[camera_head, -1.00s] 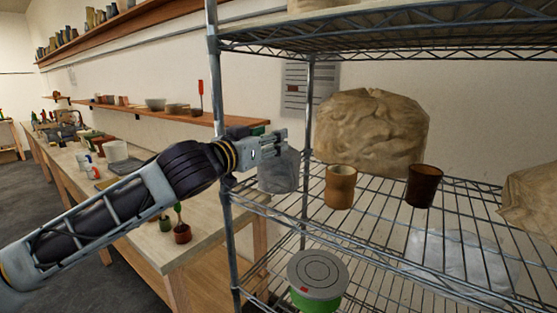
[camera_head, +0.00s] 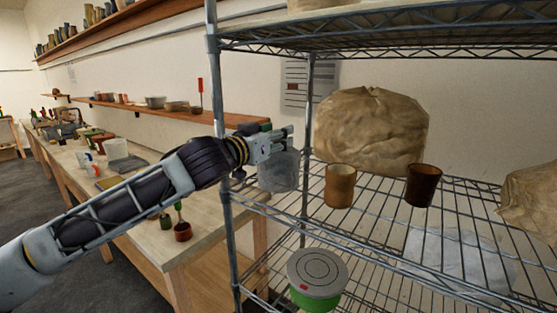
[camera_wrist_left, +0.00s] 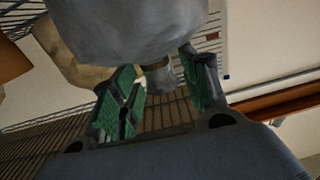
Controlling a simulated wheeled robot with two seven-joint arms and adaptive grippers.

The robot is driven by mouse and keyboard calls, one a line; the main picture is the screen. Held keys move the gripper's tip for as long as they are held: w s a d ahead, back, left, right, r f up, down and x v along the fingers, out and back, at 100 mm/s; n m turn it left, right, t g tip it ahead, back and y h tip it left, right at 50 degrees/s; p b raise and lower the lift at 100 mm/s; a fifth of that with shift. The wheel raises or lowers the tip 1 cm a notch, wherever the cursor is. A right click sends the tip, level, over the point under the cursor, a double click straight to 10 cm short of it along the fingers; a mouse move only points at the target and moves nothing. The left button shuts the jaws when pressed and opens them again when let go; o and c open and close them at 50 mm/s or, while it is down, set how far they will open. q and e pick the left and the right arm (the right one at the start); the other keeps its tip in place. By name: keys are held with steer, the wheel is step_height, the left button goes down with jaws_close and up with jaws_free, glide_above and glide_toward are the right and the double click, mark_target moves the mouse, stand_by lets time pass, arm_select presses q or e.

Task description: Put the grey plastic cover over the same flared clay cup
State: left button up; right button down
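The grey plastic cover (camera_head: 279,172) stands at the left end of the middle wire shelf, its lower edge near shelf level. Whatever is beneath it is hidden. My left gripper (camera_head: 291,139) is just above the cover, with its fingers apart. In the left wrist view the green-padded fingers (camera_wrist_left: 162,92) are spread, and a large grey surface, seemingly the cover (camera_wrist_left: 130,25), fills the top. I cannot tell if the fingers touch it. My right gripper is not in view.
A big tan wrapped bundle (camera_head: 372,130) stands behind the cups. The rack's upright post (camera_head: 221,150) is close to my left arm. A green tub with a grey lid (camera_head: 317,274) is on the lower shelf. A workbench (camera_head: 190,235) is at the left.

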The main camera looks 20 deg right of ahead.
arm_select(q)
steer(key=c, duration=0.7)
jaws_close()
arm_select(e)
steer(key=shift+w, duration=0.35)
arm_select(q)
steer(key=shift+r, duration=0.1)
